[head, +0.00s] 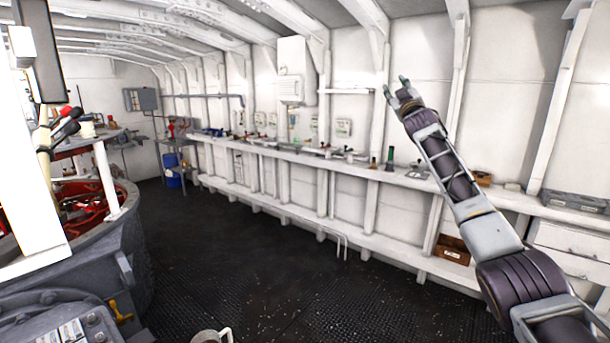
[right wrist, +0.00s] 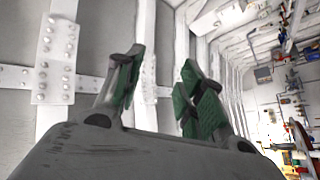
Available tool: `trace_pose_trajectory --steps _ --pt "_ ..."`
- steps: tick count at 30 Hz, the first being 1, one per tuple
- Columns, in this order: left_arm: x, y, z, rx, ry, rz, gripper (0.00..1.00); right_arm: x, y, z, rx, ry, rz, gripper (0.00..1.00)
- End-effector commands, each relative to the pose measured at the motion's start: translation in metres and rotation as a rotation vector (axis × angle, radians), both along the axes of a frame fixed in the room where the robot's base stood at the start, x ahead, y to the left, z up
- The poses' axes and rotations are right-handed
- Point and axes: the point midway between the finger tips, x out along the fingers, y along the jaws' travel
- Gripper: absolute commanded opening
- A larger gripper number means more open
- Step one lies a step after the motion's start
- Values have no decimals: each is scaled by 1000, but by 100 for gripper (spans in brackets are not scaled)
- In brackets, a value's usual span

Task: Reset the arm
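My right arm comes in from the lower right of the head view and reaches up and away. My right gripper (head: 397,88) is at its end, raised above the wall shelf in front of the white wall. In the right wrist view the right gripper (right wrist: 160,95) shows green finger pads with a clear gap and the white riveted wall behind. My left gripper is in neither view.
A long white shelf (head: 335,159) with bottles and small items runs along the wall. A brown box (head: 452,249) sits on the lower ledge. Round grey machinery (head: 120,262) with red parts stands at left. A mug (head: 212,336) shows at the bottom edge. The dark deck (head: 260,255) between is clear.

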Motion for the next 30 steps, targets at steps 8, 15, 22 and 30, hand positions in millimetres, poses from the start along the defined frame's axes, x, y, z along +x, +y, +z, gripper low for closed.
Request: trace_pose_trajectory --steps 8,15,22,30 --pt "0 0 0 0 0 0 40 35 -9 -128 78 164 8 39" --pt "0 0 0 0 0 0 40 49 -14 -238 139 295 11 39" --pt "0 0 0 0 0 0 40 50 -17 -344 191 417 6 39" --pt "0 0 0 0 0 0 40 35 -18 -468 243 559 -5 39"
